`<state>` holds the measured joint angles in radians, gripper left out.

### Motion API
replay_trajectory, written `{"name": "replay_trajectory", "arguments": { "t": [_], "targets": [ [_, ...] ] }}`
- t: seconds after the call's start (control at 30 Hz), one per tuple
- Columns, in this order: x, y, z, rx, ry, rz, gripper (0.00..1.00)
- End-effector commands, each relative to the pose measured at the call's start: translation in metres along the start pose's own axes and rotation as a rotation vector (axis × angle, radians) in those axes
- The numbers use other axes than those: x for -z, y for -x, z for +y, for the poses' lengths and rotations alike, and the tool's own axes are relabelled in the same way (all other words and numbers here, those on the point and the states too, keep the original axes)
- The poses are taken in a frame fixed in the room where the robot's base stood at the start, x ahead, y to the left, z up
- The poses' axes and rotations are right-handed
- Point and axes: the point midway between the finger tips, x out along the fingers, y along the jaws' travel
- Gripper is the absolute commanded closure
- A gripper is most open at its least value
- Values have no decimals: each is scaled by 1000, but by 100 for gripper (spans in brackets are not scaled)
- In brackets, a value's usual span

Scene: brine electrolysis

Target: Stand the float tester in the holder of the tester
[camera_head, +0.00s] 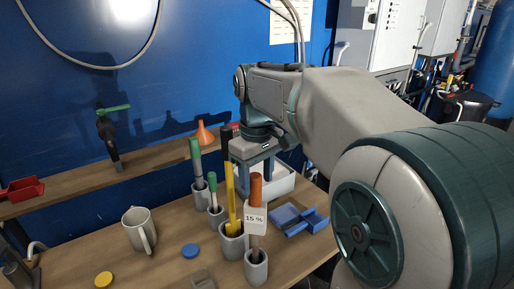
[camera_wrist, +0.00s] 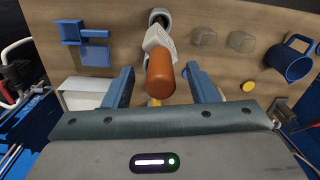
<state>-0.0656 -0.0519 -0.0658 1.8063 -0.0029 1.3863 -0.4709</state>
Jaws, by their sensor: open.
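An orange-topped tester (camera_head: 256,188) with a pale "15 %" tag (camera_head: 255,219) stands about upright, its lower end inside a grey cup-shaped holder (camera_head: 257,267). It looks like the float tester, though no name shows. In the wrist view, its orange top (camera_wrist: 160,75) lies between the two blue fingers, with clear gaps on both sides. The tag (camera_wrist: 158,42) and the holder's rim (camera_wrist: 160,16) show beyond it. My gripper (camera_head: 252,172) is open and holds nothing; its fingers point down near the tester's top.
A yellow stick (camera_head: 230,192) stands in a neighbouring grey cup, close by. Green-topped sticks (camera_head: 196,160) stand in cups behind. A grey mug (camera_head: 139,229), yellow cap (camera_head: 104,279), blue cap (camera_head: 191,251) and blue tray (camera_head: 291,216) lie around. A white bin (camera_head: 282,181) stands behind.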

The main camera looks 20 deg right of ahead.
Motion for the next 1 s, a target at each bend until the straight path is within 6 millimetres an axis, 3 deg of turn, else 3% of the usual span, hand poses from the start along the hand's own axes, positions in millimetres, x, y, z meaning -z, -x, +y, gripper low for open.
{"name": "replay_trajectory", "arguments": {
  "t": [0.3,0.5,0.7,1.0],
  "targets": [
    [1,73,0,-2,-1,4,48],
    [1,102,0,-1,0,2,48],
    [0,113,0,0,0,1,48],
    [0,114,0,0,0,0,48]
  ]
}}
